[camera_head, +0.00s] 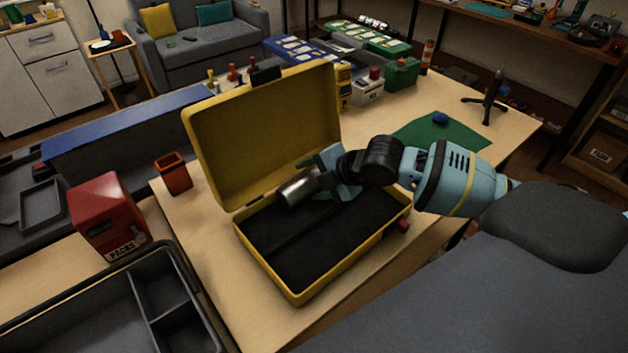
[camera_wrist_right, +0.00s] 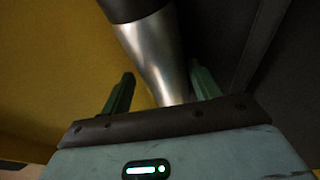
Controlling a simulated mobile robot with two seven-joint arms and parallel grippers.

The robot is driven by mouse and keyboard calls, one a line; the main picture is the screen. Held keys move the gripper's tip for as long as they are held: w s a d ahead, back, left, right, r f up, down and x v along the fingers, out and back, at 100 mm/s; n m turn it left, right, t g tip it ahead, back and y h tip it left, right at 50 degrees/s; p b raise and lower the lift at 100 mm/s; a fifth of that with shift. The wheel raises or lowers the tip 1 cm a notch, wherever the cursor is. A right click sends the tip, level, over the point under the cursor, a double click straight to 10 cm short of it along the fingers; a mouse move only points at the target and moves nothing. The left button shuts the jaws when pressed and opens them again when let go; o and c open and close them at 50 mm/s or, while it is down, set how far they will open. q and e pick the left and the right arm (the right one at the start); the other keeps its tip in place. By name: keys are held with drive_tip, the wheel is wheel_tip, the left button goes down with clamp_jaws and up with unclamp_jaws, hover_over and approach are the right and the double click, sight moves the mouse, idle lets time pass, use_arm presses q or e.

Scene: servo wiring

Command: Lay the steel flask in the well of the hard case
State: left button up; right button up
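The yellow hard case (camera_head: 299,299) stands open on the wooden table, its lid raised at the back. Its well (camera_head: 320,240) has a dark lining and looks empty. The steel flask (camera_head: 298,190) is a short silver cylinder, tilted, over the back left part of the well near the lid. My right gripper (camera_head: 316,180) has its fingers on either side of the flask and appears to hold it clear of the lining. In the right wrist view the flask (camera_wrist_right: 157,55), with a dark end, runs between the fingertips (camera_wrist_right: 162,70). My left gripper is not in view.
A red box (camera_head: 108,215) and a grey divided tray (camera_head: 110,320) lie left of the case. An orange cup (camera_head: 173,175) stands behind left. Several bins and a green mat (camera_head: 440,138) are further back. The table is clear in front of the case.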

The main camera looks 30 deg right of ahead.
drive_tip(key=shift+o, duration=0.5)
drive_tip(key=shift+s+f, duration=0.3)
drive_tip(key=shift+f, duration=0.25)
drive_tip(key=shift+s+f, duration=0.1)
drive_tip(key=shift+f, duration=0.1)
drive_tip(key=v, duration=0.7)
drive_tip(key=shift+w+r, duration=0.35)
drive_tip(key=shift+r, duration=0.05)
drive_tip(key=shift+s+d+r, duration=0.15)
drive_tip(key=shift+s+r, duration=0.15)
drive_tip(key=shift+r, duration=0.3)
